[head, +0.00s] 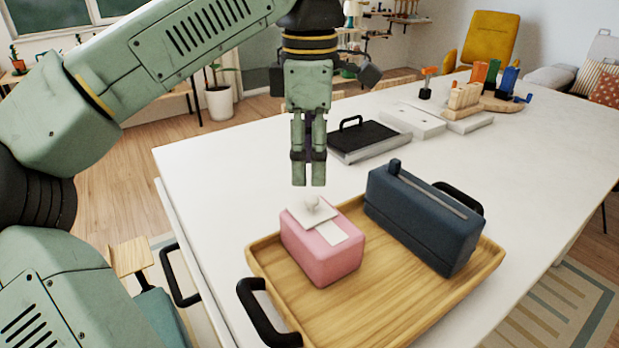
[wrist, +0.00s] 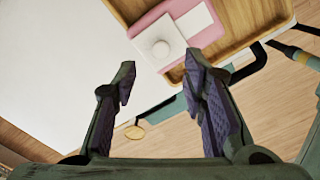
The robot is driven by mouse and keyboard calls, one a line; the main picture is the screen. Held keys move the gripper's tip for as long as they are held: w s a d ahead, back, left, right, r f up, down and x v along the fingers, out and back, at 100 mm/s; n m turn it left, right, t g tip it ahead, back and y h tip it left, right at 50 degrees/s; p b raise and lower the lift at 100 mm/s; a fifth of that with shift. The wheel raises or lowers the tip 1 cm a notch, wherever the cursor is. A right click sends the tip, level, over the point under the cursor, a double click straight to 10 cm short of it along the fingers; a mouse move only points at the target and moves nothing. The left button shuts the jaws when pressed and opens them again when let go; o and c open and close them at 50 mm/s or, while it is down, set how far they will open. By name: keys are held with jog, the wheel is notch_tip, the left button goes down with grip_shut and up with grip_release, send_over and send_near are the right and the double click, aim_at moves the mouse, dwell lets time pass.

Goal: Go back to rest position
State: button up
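My gripper (head: 309,182) points down over the white table in the head view, above and just behind the pink box, touching nothing. In the wrist view my gripper (wrist: 160,75) has its two fingers apart with nothing between them. The pink box (head: 318,262) has a white square piece with a round knob and a white flat slip on top. It stands at the left in a wooden tray (head: 378,322) with black handles. The box also shows at the top of the wrist view (wrist: 151,20).
A dark blue toaster-like block (head: 422,220) stands at the tray's right. Behind are a black-topped case (head: 368,142), white flat boxes (head: 412,121) and a wooden rack (head: 464,97). The white table (head: 550,150) is clear right of these.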

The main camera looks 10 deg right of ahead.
jog(key=shift+r, duration=0.75)
